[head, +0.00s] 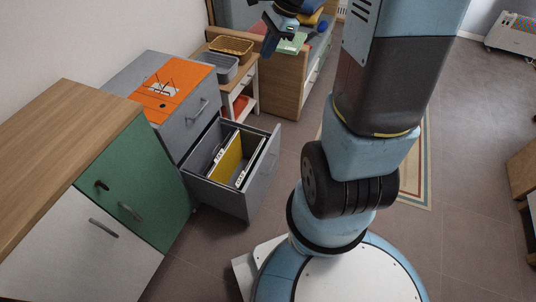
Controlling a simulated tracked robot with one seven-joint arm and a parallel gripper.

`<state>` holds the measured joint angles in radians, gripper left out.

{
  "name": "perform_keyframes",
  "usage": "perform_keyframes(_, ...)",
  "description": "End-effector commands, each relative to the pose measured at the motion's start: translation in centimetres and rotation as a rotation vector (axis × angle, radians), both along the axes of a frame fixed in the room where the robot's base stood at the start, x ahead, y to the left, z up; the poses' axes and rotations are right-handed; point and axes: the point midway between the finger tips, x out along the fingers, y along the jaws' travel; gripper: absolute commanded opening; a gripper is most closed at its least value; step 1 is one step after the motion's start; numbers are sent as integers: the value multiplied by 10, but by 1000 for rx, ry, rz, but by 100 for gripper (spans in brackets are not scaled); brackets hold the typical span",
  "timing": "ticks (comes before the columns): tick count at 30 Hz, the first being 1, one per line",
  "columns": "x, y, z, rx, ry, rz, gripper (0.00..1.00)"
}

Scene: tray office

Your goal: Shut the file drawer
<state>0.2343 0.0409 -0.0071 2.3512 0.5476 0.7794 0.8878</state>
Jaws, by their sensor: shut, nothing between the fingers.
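The file drawer (248,197) is the lower drawer of a grey cabinet (190,124). It stands pulled well out toward the right. Yellow and dark folders (230,160) with white labels stand upright in it. Its front panel faces right, toward my base. My gripper (270,36) is at the top of the head view, dark and small, high up and beyond the drawer, apart from it. Its fingers are shut and hold nothing. Part of my arm hides the middle right of the view.
A green and white cabinet (137,185) with a wooden top stands at the left front. An orange mat (168,92) lies on the grey cabinet. A small wooden stand (248,85) holds a basket and a grey bin behind. Floor right of the drawer is bare up to my base.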

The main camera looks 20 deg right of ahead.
Motion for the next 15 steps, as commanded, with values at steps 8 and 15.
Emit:
perform_keyframes(8,29,-22,-68,127,200,-379,0)
perform_keyframes(15,44,-42,-131,217,378,-711,0)
